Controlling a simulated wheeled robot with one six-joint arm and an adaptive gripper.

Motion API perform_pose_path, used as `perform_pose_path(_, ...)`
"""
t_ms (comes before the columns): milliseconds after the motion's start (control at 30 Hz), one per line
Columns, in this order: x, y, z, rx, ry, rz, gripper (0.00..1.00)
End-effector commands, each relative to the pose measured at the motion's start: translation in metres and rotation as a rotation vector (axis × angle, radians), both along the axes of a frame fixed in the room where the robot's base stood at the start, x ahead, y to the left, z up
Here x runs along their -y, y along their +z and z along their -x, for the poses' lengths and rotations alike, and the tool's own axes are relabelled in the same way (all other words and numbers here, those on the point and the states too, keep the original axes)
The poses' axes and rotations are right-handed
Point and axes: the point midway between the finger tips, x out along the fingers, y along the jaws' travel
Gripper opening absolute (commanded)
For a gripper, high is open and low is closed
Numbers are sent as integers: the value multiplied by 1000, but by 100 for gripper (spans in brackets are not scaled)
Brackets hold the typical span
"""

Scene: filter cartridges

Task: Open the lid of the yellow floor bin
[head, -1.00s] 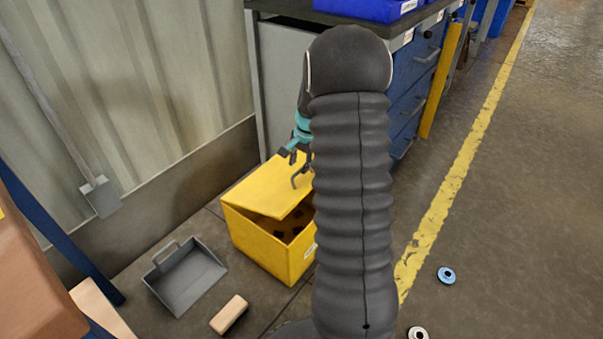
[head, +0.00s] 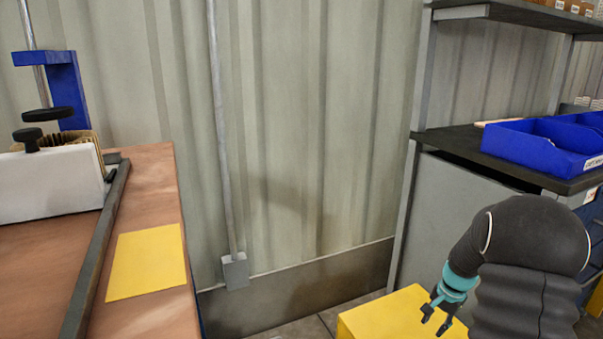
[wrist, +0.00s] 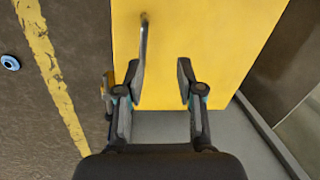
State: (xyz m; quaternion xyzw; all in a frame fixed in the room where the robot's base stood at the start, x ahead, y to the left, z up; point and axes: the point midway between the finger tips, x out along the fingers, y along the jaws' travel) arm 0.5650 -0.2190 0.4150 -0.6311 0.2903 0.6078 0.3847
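The yellow floor bin's lid (head: 385,315) shows at the bottom of the head view, beside the grey cabinet; the rest of the bin is below the frame. In the wrist view the yellow lid (wrist: 205,40) fills the middle, with a grey bar handle (wrist: 143,45) standing at its upper left. My gripper (head: 436,320) is over the lid in the head view. In the wrist view my gripper (wrist: 161,83) has its fingers spread with nothing between them, the left finger close to the handle's lower end. How far the lid is raised now I cannot tell.
A brown-topped workbench (head: 150,205) with a yellow sheet (head: 147,262) stands at the left. The grey cabinet (head: 450,215) with blue trays (head: 540,142) is at the right, near my arm. A corrugated wall (head: 300,120) closes the back. Blue ring (wrist: 10,62) on the floor.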

Motion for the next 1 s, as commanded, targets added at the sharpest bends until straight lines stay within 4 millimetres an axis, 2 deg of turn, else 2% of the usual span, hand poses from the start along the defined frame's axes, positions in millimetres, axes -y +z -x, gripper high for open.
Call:
perform_pose_path(33,-7,3,17,-22,54,-1,37)
perform_pose_path(100,-16,12,32,-33,114,3,37)
perform_pose_path(267,-38,39,58,-37,233,21,37)
perform_pose_path(700,-116,136,144,26,578,127,37)
perform_pose_path(1000,-161,186,202,116,756,220,37)
